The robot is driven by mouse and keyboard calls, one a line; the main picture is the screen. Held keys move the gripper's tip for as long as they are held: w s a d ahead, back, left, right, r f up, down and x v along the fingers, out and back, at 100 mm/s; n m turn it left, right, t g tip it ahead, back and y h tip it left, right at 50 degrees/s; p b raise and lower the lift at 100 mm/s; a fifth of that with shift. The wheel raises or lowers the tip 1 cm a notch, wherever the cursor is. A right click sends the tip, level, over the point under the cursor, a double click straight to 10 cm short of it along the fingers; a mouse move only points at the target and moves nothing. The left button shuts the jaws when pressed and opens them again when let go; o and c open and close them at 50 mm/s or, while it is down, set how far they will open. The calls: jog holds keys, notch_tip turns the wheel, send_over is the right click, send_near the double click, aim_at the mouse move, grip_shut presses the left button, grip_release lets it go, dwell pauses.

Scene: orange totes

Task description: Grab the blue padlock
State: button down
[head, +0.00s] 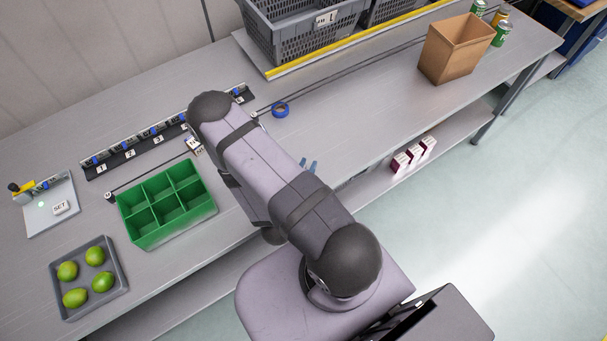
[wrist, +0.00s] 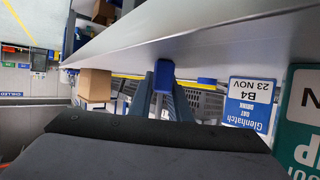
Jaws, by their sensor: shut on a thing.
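In the wrist view, my gripper (wrist: 163,92) is shut on a small blue block-shaped thing (wrist: 163,75), which looks like the blue padlock. It sits between the two blue-grey fingertips; its shackle cannot be made out. In the head view, two bluish fingertips (head: 308,166) show past my arm, near the front edge of the bench. The padlock itself cannot be made out there, and my arm covers part of the bench.
A blue ring (head: 280,110) lies on the bench (head: 340,115). A green divided box (head: 167,225), a grey tray (head: 120,275) of green fruit and a numbered rack (head: 130,153) stand left. Grey totes (head: 300,35) and a cardboard box (head: 455,48) stand at the back and right.

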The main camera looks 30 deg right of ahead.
jog(key=shift+r, duration=0.15)
jog(key=shift+r+b, duration=0.3)
jog(key=shift+r, duration=0.75)
notch_tip(320, 180, up, 8)
jog(key=p, duration=0.4)
jog(key=shift+f, duration=0.2)
